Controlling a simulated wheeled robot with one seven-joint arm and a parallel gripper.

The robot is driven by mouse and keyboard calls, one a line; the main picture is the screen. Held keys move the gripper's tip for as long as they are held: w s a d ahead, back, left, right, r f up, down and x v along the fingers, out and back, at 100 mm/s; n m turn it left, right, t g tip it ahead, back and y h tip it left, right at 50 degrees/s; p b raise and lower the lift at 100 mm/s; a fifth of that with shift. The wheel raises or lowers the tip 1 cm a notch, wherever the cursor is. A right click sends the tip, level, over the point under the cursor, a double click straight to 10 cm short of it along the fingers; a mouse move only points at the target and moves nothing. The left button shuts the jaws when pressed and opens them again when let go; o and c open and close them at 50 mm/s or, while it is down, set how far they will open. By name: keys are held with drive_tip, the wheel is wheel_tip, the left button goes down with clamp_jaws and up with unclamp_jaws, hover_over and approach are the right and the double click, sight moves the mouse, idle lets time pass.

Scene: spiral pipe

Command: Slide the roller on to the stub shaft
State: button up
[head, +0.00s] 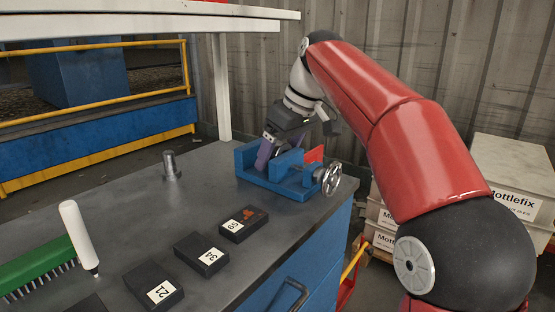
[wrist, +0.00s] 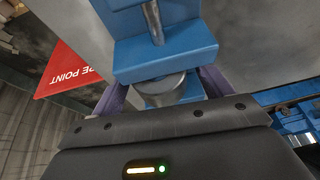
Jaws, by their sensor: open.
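The stub shaft (head: 171,166) is a short grey metal post on a round flange, upright on the bench left of the vise. The blue vise (head: 247,168) stands near the bench's far right corner. My gripper (head: 272,158) points down into the vise, its purple fingers open. In the wrist view, a grey round metal piece (wrist: 166,90), apparently the roller, sits at the blue vise jaws (wrist: 190,50) between my open fingers (wrist: 162,86). Whether the fingers touch it I cannot tell. In the head view the roller is hidden by my gripper and the vise.
Black blocks numbered 59 (head: 243,224), 34 (head: 201,254) and 21 (head: 154,287) lie along the bench front. A green brush (head: 35,265) and a white-handled tool (head: 78,236) are at left. The vise handwheel (head: 328,180) sticks out right. A shelf (head: 150,18) overhangs behind.

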drive_tip(key=shift+f, duration=0.1)
drive_tip(key=c, duration=1.3)
